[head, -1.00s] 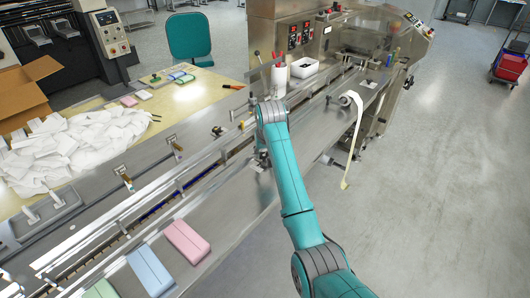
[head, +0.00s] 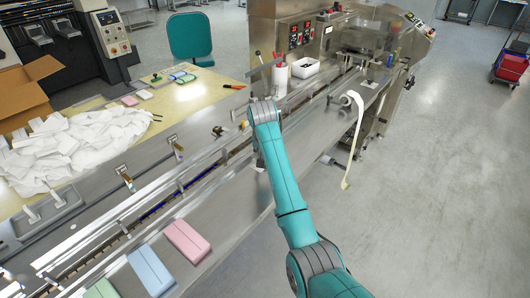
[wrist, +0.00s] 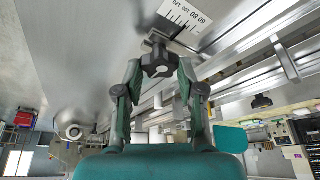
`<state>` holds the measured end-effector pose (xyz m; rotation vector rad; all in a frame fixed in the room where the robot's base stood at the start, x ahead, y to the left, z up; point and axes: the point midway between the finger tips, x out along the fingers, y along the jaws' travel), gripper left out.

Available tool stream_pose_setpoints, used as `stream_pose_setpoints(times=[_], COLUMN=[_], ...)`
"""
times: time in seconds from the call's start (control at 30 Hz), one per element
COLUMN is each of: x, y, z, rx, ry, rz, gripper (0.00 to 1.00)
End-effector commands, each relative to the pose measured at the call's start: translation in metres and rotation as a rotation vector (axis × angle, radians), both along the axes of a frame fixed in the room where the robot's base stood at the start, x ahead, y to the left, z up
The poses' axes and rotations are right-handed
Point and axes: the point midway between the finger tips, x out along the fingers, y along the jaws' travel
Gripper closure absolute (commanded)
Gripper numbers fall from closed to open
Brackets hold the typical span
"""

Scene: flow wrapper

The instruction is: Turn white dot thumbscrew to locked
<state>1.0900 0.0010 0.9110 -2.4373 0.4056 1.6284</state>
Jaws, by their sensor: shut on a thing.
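My gripper (wrist: 157,66) shows in the wrist view, its two fingers closed around a small dark thumbscrew (wrist: 156,45) at the steel face beside a printed scale (wrist: 187,18). In the head view my arm reaches over the wrapper's infeed rails, and the arm itself hides the gripper and the thumbscrew.
Pink (head: 187,241) and blue (head: 150,270) packs lie on the steel deck at front left. Long guide rails (head: 130,226) run beside the arm. A white film strip (head: 353,140) hangs at the right.

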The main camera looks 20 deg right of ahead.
Motion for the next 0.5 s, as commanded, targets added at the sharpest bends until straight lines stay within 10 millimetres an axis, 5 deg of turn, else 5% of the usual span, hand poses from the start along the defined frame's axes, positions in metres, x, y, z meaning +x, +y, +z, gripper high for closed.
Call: stream_pose_setpoints(times=[0.03,0.13,0.5], x=[0.0,0.0,-0.0009], y=[0.0003,0.0003,0.0006], z=[0.0002,0.0002,0.0035], rx=[0.001,0.001,0.001], ry=[0.0,0.0,-0.001], rz=[-0.001,0.0,0.0], gripper=[0.59,0.36,0.36])
